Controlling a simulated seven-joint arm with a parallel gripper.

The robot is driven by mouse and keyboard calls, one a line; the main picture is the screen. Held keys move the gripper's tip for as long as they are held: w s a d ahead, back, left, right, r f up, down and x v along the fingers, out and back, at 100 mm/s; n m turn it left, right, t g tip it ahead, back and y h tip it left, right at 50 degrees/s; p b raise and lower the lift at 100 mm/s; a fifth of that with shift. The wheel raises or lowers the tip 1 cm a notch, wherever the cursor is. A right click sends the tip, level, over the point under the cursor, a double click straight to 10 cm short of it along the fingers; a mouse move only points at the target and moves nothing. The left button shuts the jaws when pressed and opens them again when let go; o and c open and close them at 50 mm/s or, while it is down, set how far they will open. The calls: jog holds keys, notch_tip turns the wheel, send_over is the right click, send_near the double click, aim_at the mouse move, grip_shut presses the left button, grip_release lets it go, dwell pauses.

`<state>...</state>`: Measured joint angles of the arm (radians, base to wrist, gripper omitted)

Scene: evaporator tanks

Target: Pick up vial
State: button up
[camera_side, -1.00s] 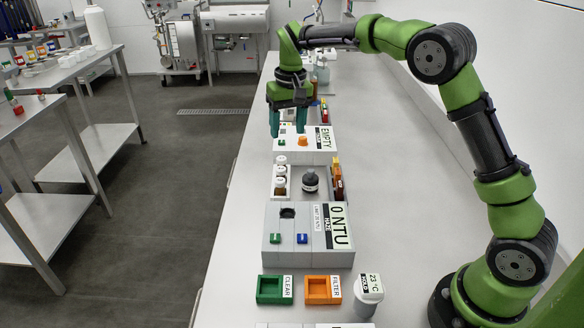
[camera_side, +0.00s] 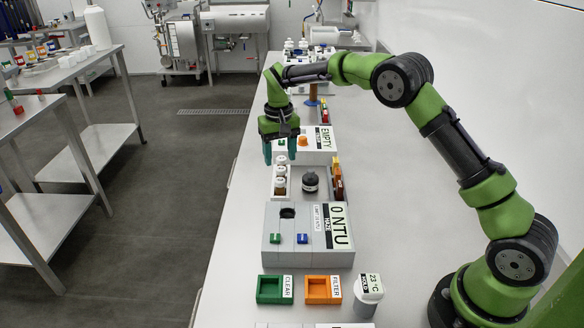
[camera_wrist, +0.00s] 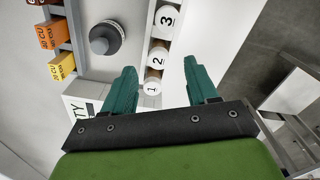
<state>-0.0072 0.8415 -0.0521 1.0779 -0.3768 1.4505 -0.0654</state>
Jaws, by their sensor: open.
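Several vials with white caps numbered 1 (camera_wrist: 151,87), 2 (camera_wrist: 158,60) and 3 (camera_wrist: 166,18) stand in a row in a narrow rack (camera_wrist: 148,40). In the side view, brown-bodied vials (camera_side: 280,187) show at the left edge of the grey tray. My gripper (camera_side: 280,161) is open and empty, pointing down above the far end of the vial row. In the wrist view my gripper (camera_wrist: 161,70) has its fingers apart, with the cap marked 1 between them in the picture. The vial bodies are mostly hidden there.
A dark round-capped bottle (camera_side: 310,181) and orange and yellow blocks (camera_side: 337,180) share the tray. The grey turbidity box (camera_side: 308,238) stands nearer, the EMPTY-labelled box (camera_side: 316,148) behind. Green (camera_side: 270,290) and orange (camera_side: 318,290) bins lie in front.

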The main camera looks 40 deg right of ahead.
aim_at(282, 170)
jog(key=shift+s+d+f, duration=0.1)
jog(key=shift+s+f, duration=0.05)
jog(key=shift+f, duration=2.8)
jog(key=c, duration=1.1)
